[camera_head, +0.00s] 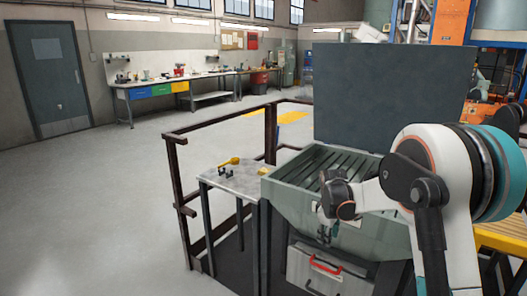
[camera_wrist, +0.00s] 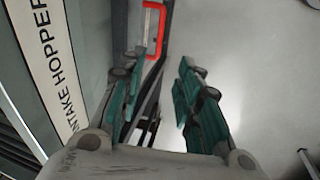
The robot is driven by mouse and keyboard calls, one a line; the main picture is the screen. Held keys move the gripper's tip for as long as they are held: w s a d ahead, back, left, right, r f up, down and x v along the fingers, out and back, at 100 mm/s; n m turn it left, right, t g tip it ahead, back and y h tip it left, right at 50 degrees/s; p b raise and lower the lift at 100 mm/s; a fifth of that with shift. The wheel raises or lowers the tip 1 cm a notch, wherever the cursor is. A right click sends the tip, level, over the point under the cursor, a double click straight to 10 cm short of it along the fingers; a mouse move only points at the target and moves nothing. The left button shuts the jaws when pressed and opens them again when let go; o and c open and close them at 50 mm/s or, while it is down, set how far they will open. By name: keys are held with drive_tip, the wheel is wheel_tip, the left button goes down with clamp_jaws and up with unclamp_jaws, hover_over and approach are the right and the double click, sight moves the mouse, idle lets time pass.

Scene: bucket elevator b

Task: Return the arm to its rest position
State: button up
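My gripper (camera_head: 326,236) hangs in front of the green-grey intake hopper (camera_head: 378,237) in the head view, small and partly blending with the hopper's front. In the wrist view my gripper (camera_wrist: 155,95) shows its two teal-padded fingers spread apart with nothing between them. My arm is folded at the right of the head view, reaching left across the hopper's front. The hopper's sign "INTAKE HOPPER" (camera_wrist: 50,60) runs along the left of the wrist view. A red handle (camera_wrist: 156,28) lies beyond the fingertips.
The hopper's lid (camera_head: 385,90) stands raised behind its grated opening. The red handle (camera_head: 326,265) is on a panel below the hopper. A small table (camera_head: 232,184) with a yellow tool (camera_head: 229,161) stands left, inside a brown railing (camera_head: 176,190). Open floor lies further left.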

drive_tip(key=s+a+r+m+t, duration=0.25)
drive_tip(key=s+r+m, duration=0.25)
drive_tip(key=s+r, duration=1.3)
drive_tip(key=s+a+f+m+t+y, duration=0.1)
drive_tip(key=s+m, duration=0.3)
drive_tip(key=s, duration=1.6)
drive_tip(key=shift+s+a+f+m+t, duration=0.2)
drive_tip(key=shift+a+f+m+t, duration=0.15)
drive_tip(key=shift+f+t, duration=0.25)
drive_tip(key=shift+r, duration=0.1)
